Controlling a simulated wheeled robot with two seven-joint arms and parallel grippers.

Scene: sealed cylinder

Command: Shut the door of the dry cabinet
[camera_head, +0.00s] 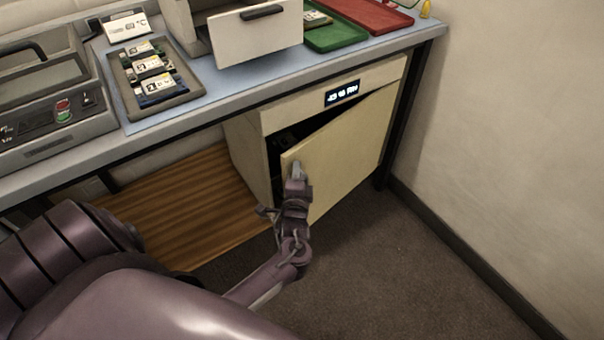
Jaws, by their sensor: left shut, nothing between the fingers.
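The dry cabinet (250,156) stands under the bench, with a small lit display (342,92) on its top front strip. Its cream door (347,140) is ajar, with a dark gap along the left and top edges. The door's right side meets the cabinet near the right bench leg. My left gripper (296,165) is shut and empty, in front of the door's left edge. Its fingertips overlap the door in the view; I cannot tell for sure whether they touch it. My right gripper is not in view.
The bench (225,97) above carries a grey tray (193,92) of labelled packs, a green tray (335,38), a red tray (372,14) and a machine (50,90) at left. An open drawer-like panel (258,35) juts out. A brown wooden surface (180,205) lies left of the cabinet. Carpet in front is clear.

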